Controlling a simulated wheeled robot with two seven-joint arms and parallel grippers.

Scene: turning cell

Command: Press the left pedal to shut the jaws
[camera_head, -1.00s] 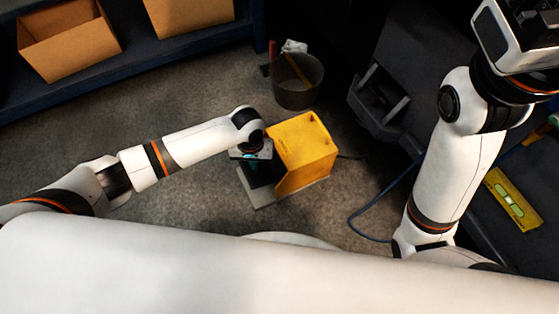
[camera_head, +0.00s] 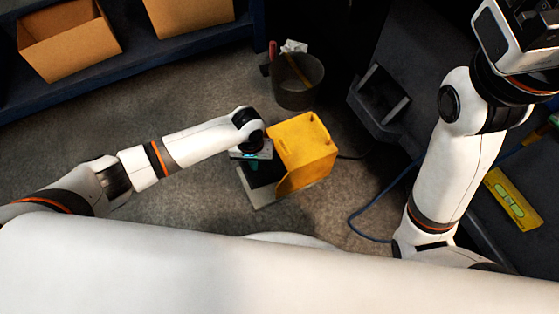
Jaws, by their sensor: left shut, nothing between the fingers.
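A foot pedal unit with a yellow hood (camera_head: 303,150) and a pale grey base plate (camera_head: 262,199) stands on the floor in the middle of the head view. A dark pedal surface (camera_head: 268,172) shows at the hood's open left side. I cannot tell from here whether there is a second pedal under the hood. My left gripper (camera_head: 254,159) points down over this dark part, shut and empty. Its wrist hides much of it, and I cannot tell whether the fingertips touch the pedal. My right gripper (camera_head: 530,38) is at the top right corner, partly cut off; its fingers are not clear.
A dark bucket (camera_head: 297,85) with tools stands just behind the pedal unit. A dark bin (camera_head: 380,98) is on the right, with a blue cable (camera_head: 362,222) below it. A yellow level (camera_head: 512,200) lies far right. Cardboard boxes (camera_head: 67,45) sit on a blue shelf at upper left.

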